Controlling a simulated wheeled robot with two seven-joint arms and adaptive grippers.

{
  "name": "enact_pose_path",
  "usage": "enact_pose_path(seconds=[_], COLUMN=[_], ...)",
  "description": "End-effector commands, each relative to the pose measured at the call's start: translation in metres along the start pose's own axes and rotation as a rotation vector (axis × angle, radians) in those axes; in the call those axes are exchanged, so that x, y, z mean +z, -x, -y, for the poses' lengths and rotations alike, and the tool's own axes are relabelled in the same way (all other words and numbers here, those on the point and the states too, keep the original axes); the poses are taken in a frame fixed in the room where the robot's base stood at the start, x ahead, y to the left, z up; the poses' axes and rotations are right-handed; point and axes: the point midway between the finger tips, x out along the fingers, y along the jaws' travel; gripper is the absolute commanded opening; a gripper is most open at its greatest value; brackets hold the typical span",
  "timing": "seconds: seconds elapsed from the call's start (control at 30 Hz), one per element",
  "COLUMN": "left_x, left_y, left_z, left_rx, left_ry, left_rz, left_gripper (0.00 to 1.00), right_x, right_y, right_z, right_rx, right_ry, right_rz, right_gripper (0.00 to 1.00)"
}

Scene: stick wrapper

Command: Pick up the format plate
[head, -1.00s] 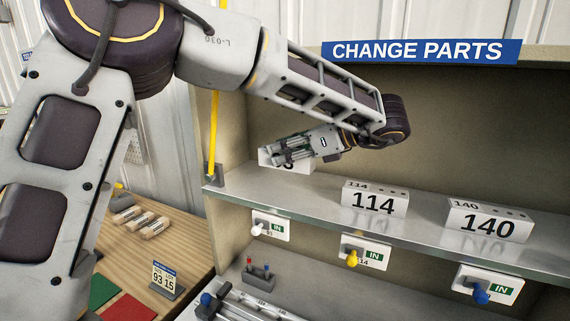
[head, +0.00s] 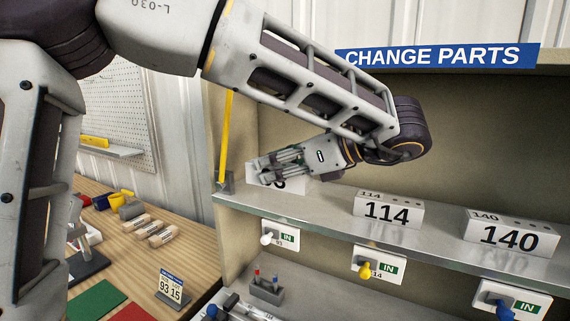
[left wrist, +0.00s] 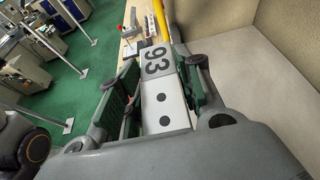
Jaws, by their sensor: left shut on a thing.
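The white format plate marked 93 (left wrist: 165,95) lies between the fingers of my left gripper (left wrist: 160,88) in the left wrist view, with two black dots on its face. In the head view my left gripper (head: 266,168) is at the left end of the shelf, shut on this plate (head: 293,185). The gripper hides most of the plate there, and I cannot tell whether it touches the shelf. White blocks marked 114 (head: 388,211) and 140 (head: 512,237) stand on the shelf to the right. My right gripper is not in view.
The metal shelf (head: 335,213) has knobs below: white (head: 267,239), yellow (head: 366,269) and blue (head: 504,309), beside IN labels. A yellow bar (head: 226,140) stands at the shelf's left end. A wooden table at left holds a card reading 93 15 (head: 171,288).

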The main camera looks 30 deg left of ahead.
Motion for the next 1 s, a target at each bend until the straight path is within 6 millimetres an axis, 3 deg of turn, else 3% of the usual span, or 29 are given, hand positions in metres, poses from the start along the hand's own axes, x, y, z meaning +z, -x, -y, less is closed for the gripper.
enact_pose_path(seconds=[0.2,0.33,1.0], left_x=[0.001,0.003,0.003], left_y=[0.000,0.001,0.001], left_z=[-0.023,-0.033,-0.083], left_rx=[-0.001,0.000,-0.001], left_ry=[0.004,0.000,-0.001], left_rz=[0.001,0.000,0.000], left_gripper=[0.00,0.00,0.00], right_x=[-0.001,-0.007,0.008], right_y=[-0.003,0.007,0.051], right_z=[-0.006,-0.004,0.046], right_rx=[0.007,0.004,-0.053], right_ry=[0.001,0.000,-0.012], right_rz=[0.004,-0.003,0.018], right_gripper=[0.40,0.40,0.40])
